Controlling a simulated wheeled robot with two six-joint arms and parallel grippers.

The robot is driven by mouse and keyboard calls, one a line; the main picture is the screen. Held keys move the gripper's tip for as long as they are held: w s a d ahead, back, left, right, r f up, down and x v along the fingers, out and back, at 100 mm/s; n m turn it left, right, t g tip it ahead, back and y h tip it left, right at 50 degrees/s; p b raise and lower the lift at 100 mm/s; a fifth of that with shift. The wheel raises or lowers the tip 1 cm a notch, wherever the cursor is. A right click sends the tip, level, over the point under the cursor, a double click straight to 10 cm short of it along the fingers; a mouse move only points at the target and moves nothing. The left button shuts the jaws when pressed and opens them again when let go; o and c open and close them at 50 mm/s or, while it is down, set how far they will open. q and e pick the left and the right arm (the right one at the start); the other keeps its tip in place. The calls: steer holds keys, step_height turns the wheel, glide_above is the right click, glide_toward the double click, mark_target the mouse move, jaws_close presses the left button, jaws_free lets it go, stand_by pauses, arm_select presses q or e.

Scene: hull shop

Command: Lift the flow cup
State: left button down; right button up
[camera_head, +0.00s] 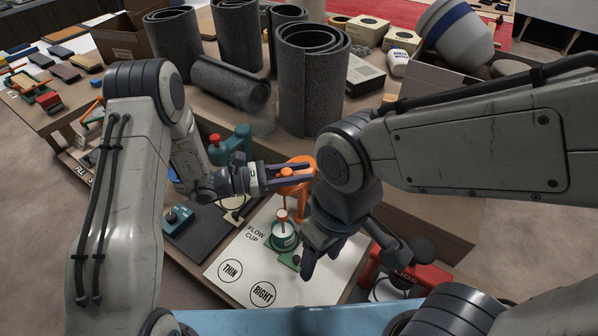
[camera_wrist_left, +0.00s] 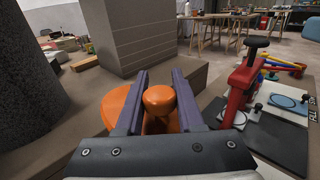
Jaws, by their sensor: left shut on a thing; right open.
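An orange piece with a round knob (camera_head: 300,189), which looks like the flow cup, stands above the white mat (camera_head: 237,297) printed FLOW CUP, THIN and RIGHT. My left gripper (camera_head: 290,173) is shut on its knob, which shows between the two fingers in the left wrist view (camera_wrist_left: 159,98). I cannot tell whether the piece is clear of its support. My right gripper (camera_head: 320,262) is open and points down over the mat, right of a green pot (camera_head: 284,238) with a white top and red knob. My right arm hides part of the mat.
Dark grey rolls (camera_head: 311,85) stand behind the grippers. A teal device with a red knob (camera_head: 232,145) is at the left, above a dark mat (camera_head: 195,240). A red device (camera_head: 425,277) is close right of my right gripper.

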arm_select(q)
steer(key=c, duration=0.8)
jaws_free()
steer(key=shift+w+a+r, duration=0.15)
steer(key=shift+w+r, duration=0.1)
steer(key=shift+r, duration=0.15)
steer(key=shift+s+f, duration=0.1)
steer(key=a, duration=0.3)
steer(key=s+a+b, duration=0.1)
steer(key=a, duration=0.6)
steer(key=shift+s+a+b, duration=0.1)
steer(key=shift+s+b, duration=0.2)
steer(key=shift+b, duration=0.05)
